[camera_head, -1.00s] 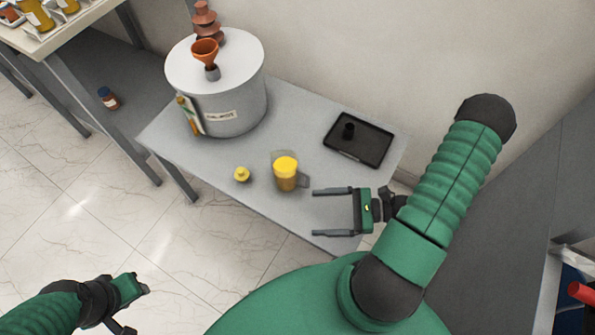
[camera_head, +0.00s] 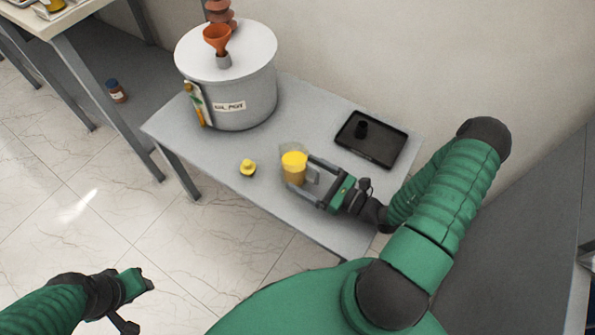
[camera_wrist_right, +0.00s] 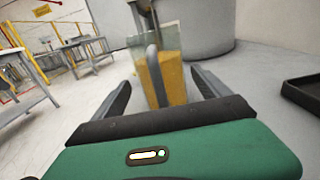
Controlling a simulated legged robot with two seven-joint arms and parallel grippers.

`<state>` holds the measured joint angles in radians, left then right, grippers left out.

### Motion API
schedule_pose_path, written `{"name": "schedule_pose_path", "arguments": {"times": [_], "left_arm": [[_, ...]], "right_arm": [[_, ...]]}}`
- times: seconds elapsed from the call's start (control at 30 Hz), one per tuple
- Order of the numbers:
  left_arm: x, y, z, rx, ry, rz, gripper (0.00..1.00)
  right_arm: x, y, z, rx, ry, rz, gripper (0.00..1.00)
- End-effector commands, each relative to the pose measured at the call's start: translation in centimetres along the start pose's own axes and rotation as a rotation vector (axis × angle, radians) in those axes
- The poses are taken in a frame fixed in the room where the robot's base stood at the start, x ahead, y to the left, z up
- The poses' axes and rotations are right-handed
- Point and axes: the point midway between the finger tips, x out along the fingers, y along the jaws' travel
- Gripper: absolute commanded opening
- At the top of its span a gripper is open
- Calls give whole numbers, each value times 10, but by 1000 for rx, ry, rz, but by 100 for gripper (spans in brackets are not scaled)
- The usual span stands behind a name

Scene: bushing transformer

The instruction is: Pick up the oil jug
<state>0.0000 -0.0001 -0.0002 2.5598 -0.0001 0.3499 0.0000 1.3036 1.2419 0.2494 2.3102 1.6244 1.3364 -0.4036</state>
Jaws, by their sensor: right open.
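The oil jug (camera_head: 293,167) is a clear cup with yellow oil in it and a grey handle, upright on the grey table (camera_head: 225,165). My right gripper (camera_head: 302,172) is open, with its fingers reaching to either side of the jug's handle. In the right wrist view the jug (camera_wrist_right: 172,78) stands ahead between the two open fingers (camera_wrist_right: 163,88), its handle facing me. I cannot tell whether the fingers touch it. My left gripper (camera_head: 138,300) is low at the left, away from the table; its jaws are unclear.
A yellow cap-like piece (camera_head: 247,168) lies left of the jug. A black tray (camera_head: 371,141) with a small black part lies at the back right.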

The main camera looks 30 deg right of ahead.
Motion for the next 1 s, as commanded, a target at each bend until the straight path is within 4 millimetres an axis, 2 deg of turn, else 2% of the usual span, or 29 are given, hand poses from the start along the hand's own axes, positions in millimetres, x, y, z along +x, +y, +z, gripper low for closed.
{"name": "schedule_pose_path", "arguments": {"times": [0.03, 0.17, 0.4, 1.0], "left_arm": [[10, 0, 3, 0, 0, 0, 36], [13, 0, 3, 0, -1, 0, 36], [12, 0, 3, 0, 0, 0, 36], [12, 0, 3, 0, 0, 0, 36]], "right_arm": [[10, 0, -7, -1, -2, 4, 87], [28, -1, -5, 1, -2, 2, 87], [31, -1, -2, 1, -1, 0, 87], [31, -2, -3, 1, -1, 0, 8]]}}
